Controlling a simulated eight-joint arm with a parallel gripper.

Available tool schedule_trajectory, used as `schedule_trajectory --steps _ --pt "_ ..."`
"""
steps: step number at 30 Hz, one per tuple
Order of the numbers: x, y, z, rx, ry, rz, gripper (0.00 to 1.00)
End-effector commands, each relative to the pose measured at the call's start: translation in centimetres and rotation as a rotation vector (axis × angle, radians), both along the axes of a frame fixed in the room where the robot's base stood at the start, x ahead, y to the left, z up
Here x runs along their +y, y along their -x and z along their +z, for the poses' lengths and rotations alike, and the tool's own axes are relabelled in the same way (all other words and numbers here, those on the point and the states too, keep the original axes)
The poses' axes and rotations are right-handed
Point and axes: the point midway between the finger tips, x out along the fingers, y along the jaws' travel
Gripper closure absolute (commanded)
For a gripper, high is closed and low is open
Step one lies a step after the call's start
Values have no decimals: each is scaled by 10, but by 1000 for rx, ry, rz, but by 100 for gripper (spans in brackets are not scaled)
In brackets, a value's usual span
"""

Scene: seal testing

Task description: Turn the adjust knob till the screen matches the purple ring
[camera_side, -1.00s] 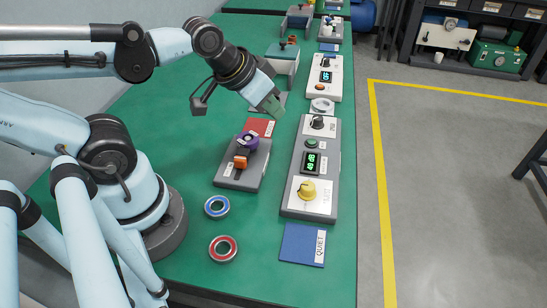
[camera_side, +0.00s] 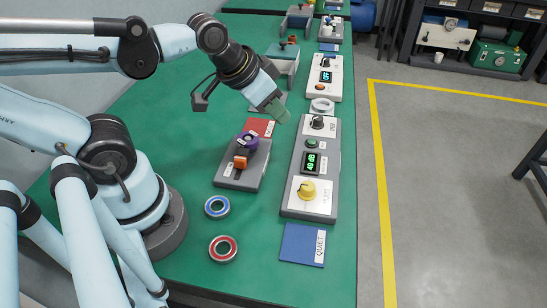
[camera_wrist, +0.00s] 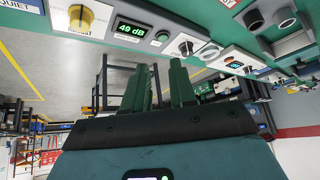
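The grey meter box (camera_side: 286,205) bears a yellow knob (camera_side: 307,190), a small dark screen with green digits (camera_side: 311,162), a green button (camera_side: 312,142) and a dark knob (camera_side: 317,123). In the wrist view the screen (camera_wrist: 133,29) reads 49 dB, with the yellow knob (camera_wrist: 82,17) beside it marked ADJUST. The purple ring (camera_side: 248,141) sits on a grey holder with an orange block (camera_side: 241,160); its label is too small to read. My gripper (camera_side: 280,112) is open and empty, above the bench, left of the dark knob. Its green fingers (camera_wrist: 161,70) show a gap in the wrist view.
A blue ringed bearing (camera_side: 217,207) and a red ringed bearing (camera_side: 223,249) lie on the green bench. A blue QUIET mat (camera_side: 295,244) lies in front of the meter box, and a red mat (camera_side: 260,127) behind the holder. A second box (camera_side: 324,77) stands farther back.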

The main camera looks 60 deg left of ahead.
Motion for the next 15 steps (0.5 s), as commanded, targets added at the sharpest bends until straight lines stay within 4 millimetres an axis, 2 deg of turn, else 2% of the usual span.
schedule_trajectory --steps 1,6,12,15 --pt "-7 -2 2 28 -27 -64 66" --pt "-43 -6 9 188 -182 -440 44" --pt "-85 -5 13 365 -338 -921 44" --pt "-100 -3 14 422 -383 -1095 44"
